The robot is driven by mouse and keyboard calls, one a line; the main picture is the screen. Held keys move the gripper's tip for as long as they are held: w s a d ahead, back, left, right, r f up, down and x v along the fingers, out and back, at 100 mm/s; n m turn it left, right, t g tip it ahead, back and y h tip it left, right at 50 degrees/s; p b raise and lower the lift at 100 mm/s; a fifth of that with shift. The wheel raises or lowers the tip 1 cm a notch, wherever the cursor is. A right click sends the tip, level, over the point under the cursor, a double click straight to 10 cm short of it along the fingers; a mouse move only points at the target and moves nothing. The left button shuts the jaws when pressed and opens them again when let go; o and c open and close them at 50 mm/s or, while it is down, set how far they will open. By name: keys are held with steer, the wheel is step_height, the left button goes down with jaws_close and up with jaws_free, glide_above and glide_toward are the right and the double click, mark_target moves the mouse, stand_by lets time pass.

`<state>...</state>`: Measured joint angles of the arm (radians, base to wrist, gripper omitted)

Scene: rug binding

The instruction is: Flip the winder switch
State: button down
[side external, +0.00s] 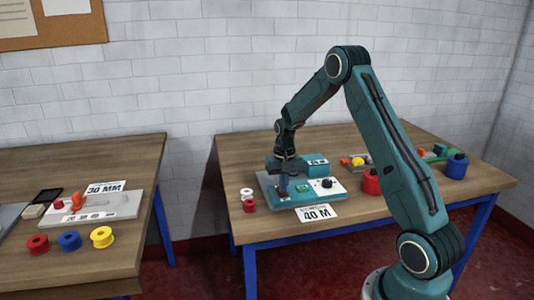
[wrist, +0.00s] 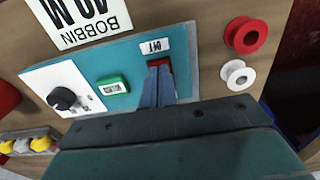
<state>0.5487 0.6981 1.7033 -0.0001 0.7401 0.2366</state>
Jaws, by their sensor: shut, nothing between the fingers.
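The winder (side external: 338,192) is a flat teal unit on the right table, with a light panel and a black knob (wrist: 64,98). Its red switch (wrist: 161,64) shows in the wrist view beside a label reading OFF (wrist: 154,46), upside down in the picture. A small green display (wrist: 113,86) lies between knob and switch. My gripper (side external: 284,192) points down over the winder's left part. In the wrist view its blue fingers (wrist: 157,86) are shut and empty, with tips at the switch and partly covering it. I cannot tell whether they touch it.
A white spool (side external: 246,192) and a red spool (side external: 249,205) stand left of the winder. A bobbin card (side external: 318,212) marked 40 M lies in front. Red (side external: 371,182) and blue (side external: 457,165) containers are on the right. A second table (side external: 80,260) holds more spools.

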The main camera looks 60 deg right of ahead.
step_height(320, 180, up, 7)
stand_by(1.3)
steer(key=shift+a+r, duration=0.1)
steer(key=s+a+r+n+t, duration=0.1)
steer(key=s+a+r+n, duration=0.1)
steer(key=s+a+r, duration=0.4)
steer(key=s+a+r+n+t, duration=0.2)
steer(key=a+r, duration=0.7)
steer(key=a, duration=0.1)
steer(key=s+a+n+t, duration=0.1)
steer(key=s+a, duration=0.3)
steer(key=s, duration=0.4)
steer(key=s+a+r+n+t, duration=0.1)
steer(key=s+a+n, duration=0.3)
steer(key=s, duration=0.4)
steer(key=shift+a+t, duration=0.3)
steer(key=shift+a, duration=0.4)
